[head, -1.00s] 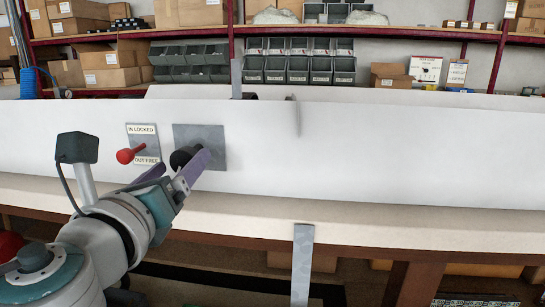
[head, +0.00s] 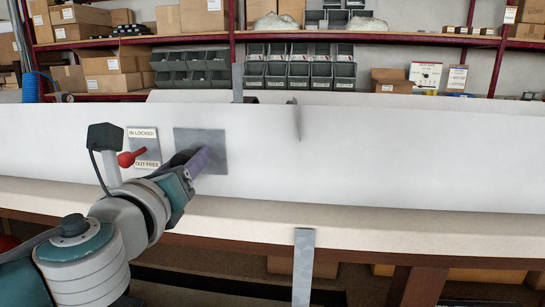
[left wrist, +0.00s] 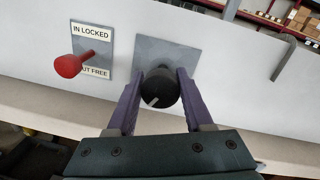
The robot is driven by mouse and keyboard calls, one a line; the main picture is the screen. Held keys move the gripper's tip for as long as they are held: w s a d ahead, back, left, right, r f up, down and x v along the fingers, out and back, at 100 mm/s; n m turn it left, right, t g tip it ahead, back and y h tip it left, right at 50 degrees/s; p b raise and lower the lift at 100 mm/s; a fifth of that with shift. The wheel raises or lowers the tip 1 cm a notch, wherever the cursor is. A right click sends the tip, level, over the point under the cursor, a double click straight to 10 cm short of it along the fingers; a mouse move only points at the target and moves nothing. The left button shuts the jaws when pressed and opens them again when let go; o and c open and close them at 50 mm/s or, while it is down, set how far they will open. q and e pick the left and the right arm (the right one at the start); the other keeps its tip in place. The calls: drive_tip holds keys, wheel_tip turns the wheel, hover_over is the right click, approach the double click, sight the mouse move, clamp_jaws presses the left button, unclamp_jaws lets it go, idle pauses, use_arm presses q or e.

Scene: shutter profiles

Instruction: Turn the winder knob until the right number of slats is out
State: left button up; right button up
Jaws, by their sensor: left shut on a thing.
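The winder knob is black and round with a pale line on its face; in the left wrist view the knob (left wrist: 160,90) stands out from a square grey plate (left wrist: 166,52) on a long white panel (head: 380,150). My left gripper (head: 197,160) has its purple fingers on either side of the knob and is shut on it; in the head view the fingers mostly hide the knob. The left gripper also shows in the wrist view (left wrist: 158,95). No separate slats can be made out or counted. My right gripper is not in view.
Left of the knob is a red-knobbed lever (head: 128,159) on a plate labelled "IN LOCKED" and "OUT FREE", close to my left wrist. A grey metal strip (head: 303,266) hangs at the bench front edge (head: 420,222). Shelves with boxes and bins (head: 290,68) stand behind.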

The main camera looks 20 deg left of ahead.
use_arm(q)
clamp_jaws()
drive_tip(key=shift+n, duration=0.4)
drive_tip(key=n, duration=0.4)
drive_tip(key=shift+n, duration=0.3)
drive_tip(key=n, duration=0.4)
drive_tip(key=shift+b, duration=0.35)
drive_tip(key=n+h, duration=0.1)
drive_tip(key=n, duration=0.4)
drive_tip(key=n+p, duration=0.1)
drive_tip(key=n, duration=0.4)
drive_tip(key=shift+r+n+h, duration=0.1)
drive_tip(key=shift+n+h, duration=0.2)
